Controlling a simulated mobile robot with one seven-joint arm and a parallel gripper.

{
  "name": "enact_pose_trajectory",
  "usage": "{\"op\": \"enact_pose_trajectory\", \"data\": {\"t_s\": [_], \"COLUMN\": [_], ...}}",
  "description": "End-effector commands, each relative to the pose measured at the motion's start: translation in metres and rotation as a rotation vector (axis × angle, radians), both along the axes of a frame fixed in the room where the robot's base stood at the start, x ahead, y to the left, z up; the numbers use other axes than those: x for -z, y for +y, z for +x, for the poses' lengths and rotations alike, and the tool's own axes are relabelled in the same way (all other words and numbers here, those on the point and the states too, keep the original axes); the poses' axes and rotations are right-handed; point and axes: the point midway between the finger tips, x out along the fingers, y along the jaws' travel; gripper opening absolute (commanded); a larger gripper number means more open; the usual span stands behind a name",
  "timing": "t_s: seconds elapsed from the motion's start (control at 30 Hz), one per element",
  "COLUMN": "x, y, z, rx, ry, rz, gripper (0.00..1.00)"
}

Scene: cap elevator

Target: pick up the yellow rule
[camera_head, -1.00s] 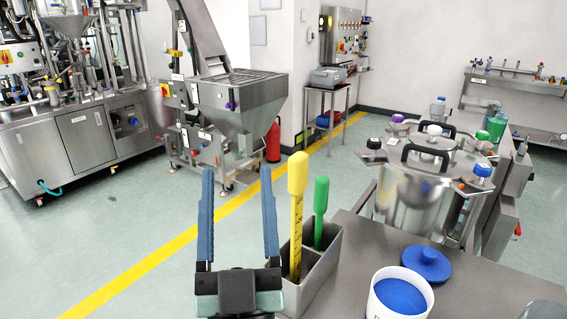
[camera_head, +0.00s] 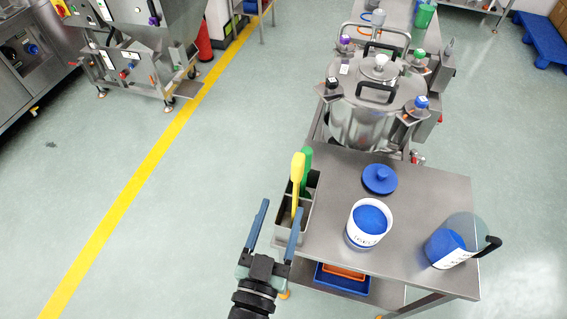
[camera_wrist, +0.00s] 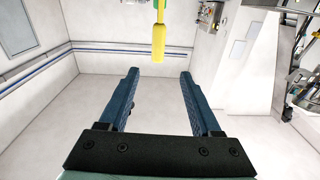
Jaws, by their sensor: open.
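The yellow rule (camera_head: 297,181) stands upright in a grey metal holder (camera_head: 283,236) at the left edge of the steel table, with a green-handled tool (camera_head: 307,165) just behind it. In the wrist view the yellow rule (camera_wrist: 159,42) shows at the top centre, beyond the fingertips and in line with the gap between them. My gripper (camera_head: 279,212) is open and empty, its two blue fingers pointing toward the holder from its near left side. The wrist view also shows the fingers (camera_wrist: 159,75) spread apart. The lower part of the rule is hidden inside the holder.
The steel table (camera_head: 330,215) carries a white tub of blue material (camera_head: 368,224), a blue lid (camera_head: 379,180) and a clear jug with blue contents (camera_head: 450,246). A large steel vessel (camera_head: 365,120) stands behind.

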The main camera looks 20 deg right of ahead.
Motion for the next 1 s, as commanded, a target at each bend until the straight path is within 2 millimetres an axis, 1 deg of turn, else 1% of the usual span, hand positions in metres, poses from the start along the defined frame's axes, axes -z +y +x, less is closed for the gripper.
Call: {"op": "enact_pose_trajectory", "data": {"t_s": [0.07, 0.17, 0.27, 0.4, 0.5, 0.6, 0.77, 0.97, 1.0], "x": [0.0, 0.003, 0.003, 0.003, 0.003, 0.003, 0.002, -0.004, -0.002], "y": [-0.002, -0.006, -0.014, -0.029, -0.038, -0.044, -0.049, -0.061, -0.065], "z": [-0.006, -0.006, 0.006, 0.029, 0.043, 0.052, 0.06, 0.085, 0.09], "rx": [0.016, 0.026, 0.027, 0.027, 0.025, 0.024, 0.025, 0.025, 0.026], "ry": [0.03, 0.043, 0.043, 0.041, 0.04, 0.041, 0.041, 0.039, 0.04], "rz": [0.003, 0.002, 0.003, 0.003, 0.003, 0.004, 0.004, 0.005, 0.004], "gripper": [0.65, 0.65, 0.65, 0.65, 0.65, 0.65, 0.65, 0.65, 0.65]}}
